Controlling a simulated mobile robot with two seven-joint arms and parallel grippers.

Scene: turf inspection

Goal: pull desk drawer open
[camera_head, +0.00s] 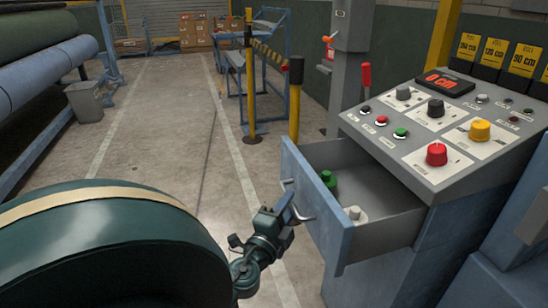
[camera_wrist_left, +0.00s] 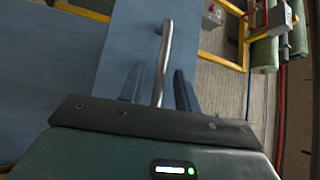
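The desk drawer (camera_head: 365,190) stands pulled out from the blue-grey control desk (camera_head: 440,130), its inside showing. Its blue front panel (camera_head: 318,205) faces left in the head view and carries a silver bar handle (camera_wrist_left: 166,50). My left gripper (camera_head: 288,208) is at this handle, outside the front panel. In the left wrist view the handle runs between the two fingers of the left gripper (camera_wrist_left: 160,90), with a gap visible on each side, so the fingers are apart around it. My right gripper is not in view.
In the drawer lie a green knob-like part (camera_head: 329,178) and a white one (camera_head: 354,213). Yellow posts (camera_head: 295,100) and a blue rack (camera_head: 262,75) stand behind. A grey bin (camera_head: 85,102) and rolls (camera_head: 40,75) are at left. The floor between is clear.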

